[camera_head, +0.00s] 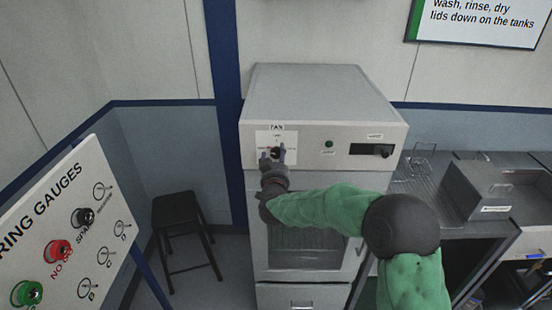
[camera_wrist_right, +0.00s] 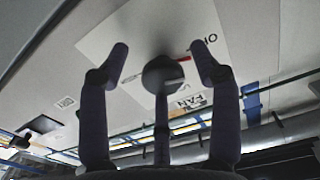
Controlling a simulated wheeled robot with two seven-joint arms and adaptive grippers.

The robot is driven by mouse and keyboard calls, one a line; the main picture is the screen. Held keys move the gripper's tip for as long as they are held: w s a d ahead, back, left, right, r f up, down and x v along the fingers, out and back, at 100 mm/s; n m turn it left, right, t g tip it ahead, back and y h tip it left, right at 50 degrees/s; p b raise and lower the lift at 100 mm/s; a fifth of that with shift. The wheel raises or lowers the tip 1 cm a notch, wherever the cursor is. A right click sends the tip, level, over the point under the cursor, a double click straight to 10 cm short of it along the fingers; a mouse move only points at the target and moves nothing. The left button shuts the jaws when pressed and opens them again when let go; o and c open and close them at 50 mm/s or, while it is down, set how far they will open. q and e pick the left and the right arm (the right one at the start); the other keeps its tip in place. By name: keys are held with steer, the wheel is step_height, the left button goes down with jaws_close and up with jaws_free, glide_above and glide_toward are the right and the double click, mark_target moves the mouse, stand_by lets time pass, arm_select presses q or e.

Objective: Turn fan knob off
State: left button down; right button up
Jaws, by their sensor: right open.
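The fan knob (camera_head: 275,151) is a small dark knob on a white plate (camera_head: 262,141) marked FAN, at the upper left of the grey cabinet's front. My right gripper (camera_head: 272,155) is open in front of it, with a finger on each side. In the right wrist view the round knob (camera_wrist_right: 163,74) shows between the two fingertips of my gripper (camera_wrist_right: 160,62), with a gap on both sides. A red mark shows beside the knob, and OFF and FAN lettering is on the plate. My left gripper is in neither view.
The grey cabinet (camera_head: 310,95) has a green button (camera_head: 329,144) and a dark display (camera_head: 372,150) right of the knob. A black stool (camera_head: 180,207) stands at left. A gauge board (camera_head: 75,225) is at the left front. A steel tank (camera_head: 500,190) is at right.

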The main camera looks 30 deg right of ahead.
steer(key=v, duration=1.2)
steer(key=w+d+m, duration=0.1)
steer(key=w+d, duration=0.1)
steer(key=w, duration=0.1)
steer(key=w+d+m+p, duration=0.1)
steer(key=w+d, duration=0.1)
steer(key=w, duration=0.1)
steer(key=w+d+m, duration=0.1)
steer(key=w+d, duration=0.1)
steer(key=w, duration=0.2)
steer(key=shift+d+r+p, duration=0.15)
steer(key=shift+r+p, duration=0.15)
steer(key=shift+p, duration=0.05)
steer(key=c, duration=1.1)
